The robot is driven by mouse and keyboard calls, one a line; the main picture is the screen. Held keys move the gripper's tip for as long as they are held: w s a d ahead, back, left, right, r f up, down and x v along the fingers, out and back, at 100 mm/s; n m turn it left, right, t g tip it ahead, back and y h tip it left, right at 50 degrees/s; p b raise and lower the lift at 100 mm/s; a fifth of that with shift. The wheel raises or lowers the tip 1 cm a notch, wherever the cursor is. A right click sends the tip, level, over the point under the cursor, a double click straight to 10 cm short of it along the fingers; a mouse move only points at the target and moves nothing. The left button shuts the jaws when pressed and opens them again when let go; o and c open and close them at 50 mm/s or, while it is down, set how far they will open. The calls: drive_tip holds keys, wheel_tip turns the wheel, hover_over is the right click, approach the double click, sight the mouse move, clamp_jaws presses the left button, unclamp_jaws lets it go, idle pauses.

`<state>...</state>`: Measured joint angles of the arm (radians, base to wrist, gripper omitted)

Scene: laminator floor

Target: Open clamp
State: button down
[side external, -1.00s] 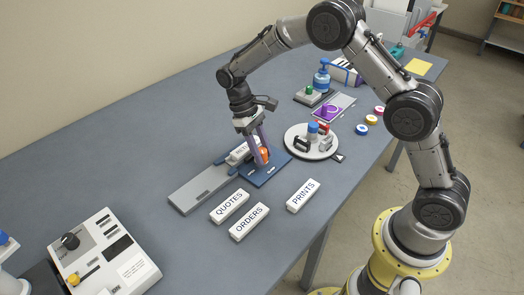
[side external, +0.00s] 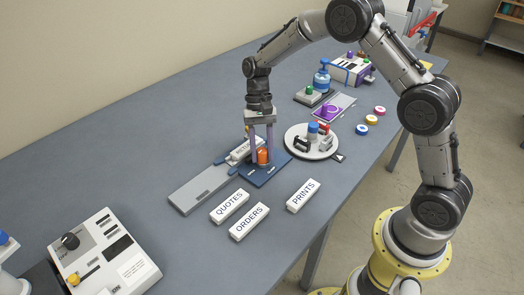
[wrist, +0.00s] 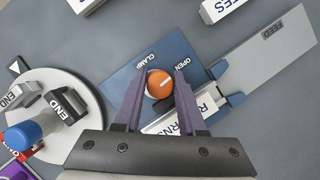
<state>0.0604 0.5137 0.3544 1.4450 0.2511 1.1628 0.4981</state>
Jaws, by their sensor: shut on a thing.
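The clamp's orange knob (side external: 263,156) stands on a blue plate (side external: 271,173). In the wrist view, the round knob (wrist: 159,85) has a short white mark, and the plate (wrist: 121,78) carries the words CLAMP and OPEN beside it. My gripper (side external: 262,158) points down with its two purple fingers on either side of the knob. In the wrist view my gripper (wrist: 160,78) is shut on the knob. A white label block (wrist: 203,112) lies by the blue plate, partly hidden by a finger; its lettering is only partly readable.
A grey FEED strip (side external: 199,188) extends left from the plate. White blocks QUOTES (side external: 229,205), ORDERS (side external: 249,221) and PRINTS (side external: 303,195) lie in front. The table's left middle is clear.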

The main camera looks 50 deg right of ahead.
drive_tip(key=shift+m+t, duration=0.3)
drive_tip(key=shift+m, duration=0.3)
drive_tip(key=c, duration=0.5)
unclamp_jaws()
drive_tip(key=v, duration=1.4)
drive_tip(key=shift+d+f, duration=0.1)
drive_tip(key=shift+f, duration=0.05)
